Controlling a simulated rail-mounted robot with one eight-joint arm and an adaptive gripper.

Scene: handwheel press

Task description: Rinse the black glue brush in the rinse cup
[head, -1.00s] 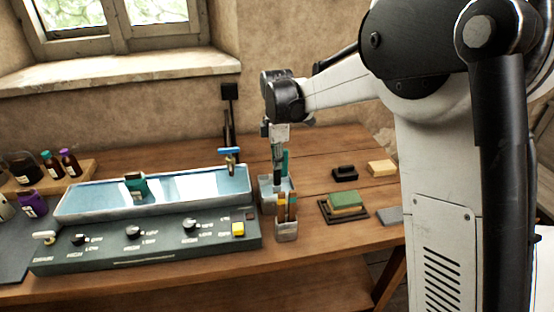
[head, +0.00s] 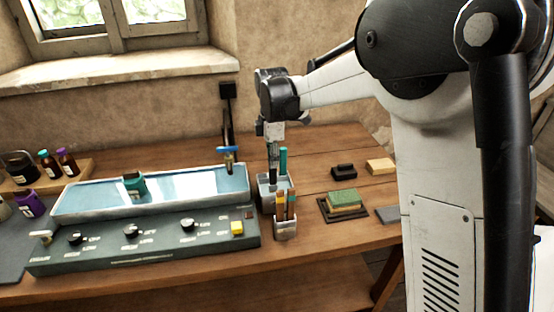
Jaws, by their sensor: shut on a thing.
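My gripper (head: 273,148) is shut on the black glue brush (head: 272,168), which hangs upright below it. The brush's lower end is at the pale square rinse cup (head: 264,190), right of the long basin. It appears to reach into the cup, but the bristles are hidden and I cannot tell how deep. A teal upright handle (head: 283,158) stands just right of the black brush.
The water basin (head: 75,211) with its blue tap (head: 226,149) lies left of the cup, behind a control panel (head: 150,248). A green sponge (head: 343,196) on a dark tray, a black block (head: 344,171) and a tan block (head: 380,166) lie right. Bare wood separates them from the cup.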

